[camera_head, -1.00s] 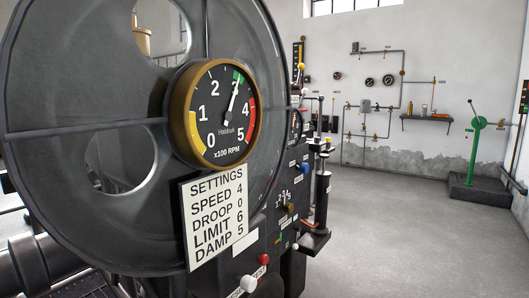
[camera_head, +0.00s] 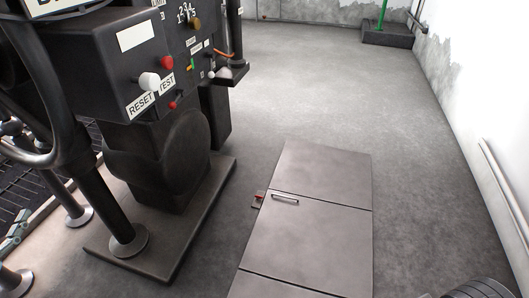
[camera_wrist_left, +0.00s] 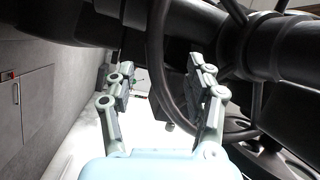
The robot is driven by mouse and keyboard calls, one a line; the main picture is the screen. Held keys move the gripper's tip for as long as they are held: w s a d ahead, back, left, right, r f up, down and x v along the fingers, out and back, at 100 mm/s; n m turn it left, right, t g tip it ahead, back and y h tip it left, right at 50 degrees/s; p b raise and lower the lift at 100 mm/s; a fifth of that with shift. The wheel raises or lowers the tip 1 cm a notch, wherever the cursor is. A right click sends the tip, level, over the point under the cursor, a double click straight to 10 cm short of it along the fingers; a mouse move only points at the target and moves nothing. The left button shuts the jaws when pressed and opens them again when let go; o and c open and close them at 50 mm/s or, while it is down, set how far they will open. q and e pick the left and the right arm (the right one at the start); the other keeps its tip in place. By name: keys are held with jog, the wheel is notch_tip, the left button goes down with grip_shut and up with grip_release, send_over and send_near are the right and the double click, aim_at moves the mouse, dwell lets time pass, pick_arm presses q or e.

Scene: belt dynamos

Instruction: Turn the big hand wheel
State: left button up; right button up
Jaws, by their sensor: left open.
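The dark rim of a hand wheel (camera_head: 48,82) curves in at the left edge of the head view; most of it is cut off there. In the left wrist view, a dark curved wheel rim (camera_wrist_left: 154,65) with spokes passes in the gap between my left gripper's fingers (camera_wrist_left: 160,76). The fingers are spread and hold nothing. I cannot tell how far the rim lies beyond the fingertips. Grey-green parts of my left gripper (camera_head: 14,232) show at the lower left of the head view.
A black control box with a white knob (camera_head: 149,81) and red button (camera_head: 167,62) stands beside the wheel on a floor plate (camera_head: 168,250). A floor hatch (camera_head: 318,225) lies right of it. Free floor extends behind. A white pipe (camera_head: 503,185) runs along the right wall.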

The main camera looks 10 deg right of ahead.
aim_at(33, 166)
pick_arm(q)
jog(key=shift+m, duration=0.3)
jog(key=shift+w+d+r+b, duration=0.15)
jog(key=shift+w+b, duration=1.15)
jog(key=shift+w, duration=1.75)
jog(key=shift+w+d+f+b, duration=0.1)
jog(key=shift+w+d+b, duration=0.15)
jog(key=shift+w+b, duration=1.95)
pick_arm(e)
jog(key=shift+t, duration=0.8)
jog(key=shift+w+a+r+p, duration=0.9)
jog(key=shift+w+a+r, duration=0.2)
jog(key=shift+r, duration=0.2)
pick_arm(q)
jog(key=shift+w, duration=0.85)
jog(key=shift+c, duration=0.4)
grip_shut()
pick_arm(e)
jog(key=shift+r, duration=0.35)
jog(key=shift+f, duration=0.1)
